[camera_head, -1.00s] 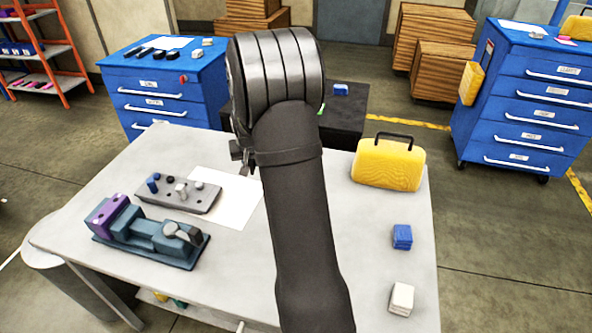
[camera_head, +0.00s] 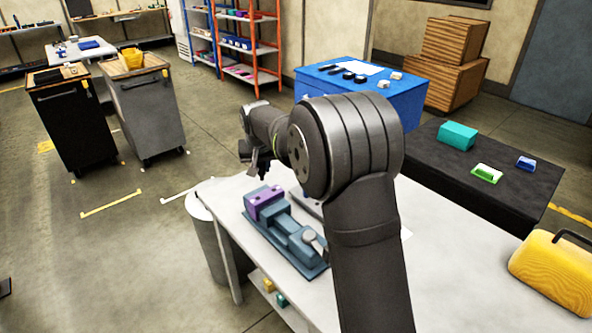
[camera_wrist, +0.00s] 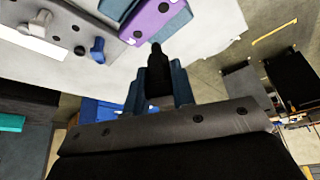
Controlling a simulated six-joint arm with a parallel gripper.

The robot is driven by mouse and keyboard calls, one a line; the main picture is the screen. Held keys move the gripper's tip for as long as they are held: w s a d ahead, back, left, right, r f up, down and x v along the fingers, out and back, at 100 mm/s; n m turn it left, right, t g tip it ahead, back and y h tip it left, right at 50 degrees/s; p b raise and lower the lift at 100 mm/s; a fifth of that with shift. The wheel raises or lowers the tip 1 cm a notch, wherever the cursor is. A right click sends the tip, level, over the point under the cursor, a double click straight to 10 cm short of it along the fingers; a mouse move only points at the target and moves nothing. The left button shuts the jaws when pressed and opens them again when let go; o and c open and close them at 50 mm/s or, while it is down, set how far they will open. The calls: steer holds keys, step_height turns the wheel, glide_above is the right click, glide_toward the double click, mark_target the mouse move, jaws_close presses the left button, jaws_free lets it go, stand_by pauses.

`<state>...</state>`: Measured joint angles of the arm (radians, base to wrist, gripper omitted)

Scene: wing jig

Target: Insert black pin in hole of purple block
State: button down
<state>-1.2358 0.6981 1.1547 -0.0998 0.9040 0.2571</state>
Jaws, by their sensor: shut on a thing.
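The purple block (camera_head: 265,203) is held in the blue-grey vise (camera_head: 292,240) on the table. In the wrist view the purple block (camera_wrist: 152,22) shows dark holes in its face. My gripper (camera_wrist: 158,97) is shut on the black pin (camera_wrist: 157,68), whose tip points toward the block's lower edge in that picture. The pin looks apart from the holes, but the gap is hard to judge. In the head view my gripper (camera_head: 258,168) is small and dark, above the purple block, and the pin cannot be made out there.
A grey peg plate (camera_wrist: 75,28) with blue and grey pegs lies beside the vise, near a white sheet (camera_wrist: 35,47). A yellow case (camera_head: 553,275) stands at the table's right. My arm hides part of the table.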

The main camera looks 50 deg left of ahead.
steer(key=s, duration=0.2)
glide_above(258, 196)
steer(key=shift+s+d+f, duration=0.1)
steer(key=shift+d+f, duration=0.05)
steer(key=shift+f, duration=0.85)
steer(key=shift+s+d+f, duration=0.15)
steer(key=shift+f, duration=0.85)
steer(key=shift+s+d+f, duration=0.1)
steer(key=shift+d+f, duration=0.05)
steer(key=shift+f, duration=0.85)
steer(key=shift+f, duration=0.1)
steer(key=shift+f, duration=1.3)
steer(key=c, duration=1.1)
jaws_free()
